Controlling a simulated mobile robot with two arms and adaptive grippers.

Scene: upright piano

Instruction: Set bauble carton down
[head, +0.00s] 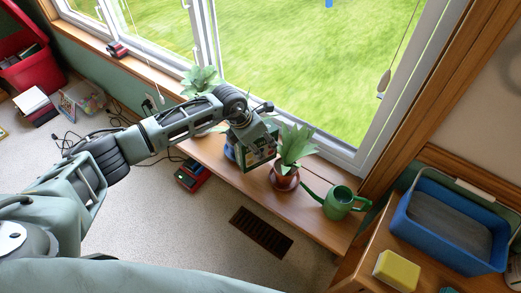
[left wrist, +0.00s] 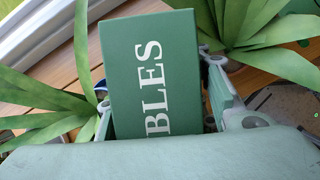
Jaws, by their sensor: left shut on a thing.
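The bauble carton (head: 261,160) is a green box over the wooden window ledge, between two potted plants. In the left wrist view the carton (left wrist: 152,75) shows a dark green face with the white letters "BLES". My left gripper (head: 250,140) is shut on it, with a finger on each side. The gripper hides the carton's upper part in the head view. I cannot tell whether its base touches the ledge (head: 222,158). My right gripper is not in view.
A plant in a red-brown pot (head: 285,180) stands close right of the carton; another plant (head: 201,82) is behind my left arm. A green watering can (head: 338,204) stands further right. A blue caddy (head: 440,245) and yellow sponge (head: 397,270) are at lower right.

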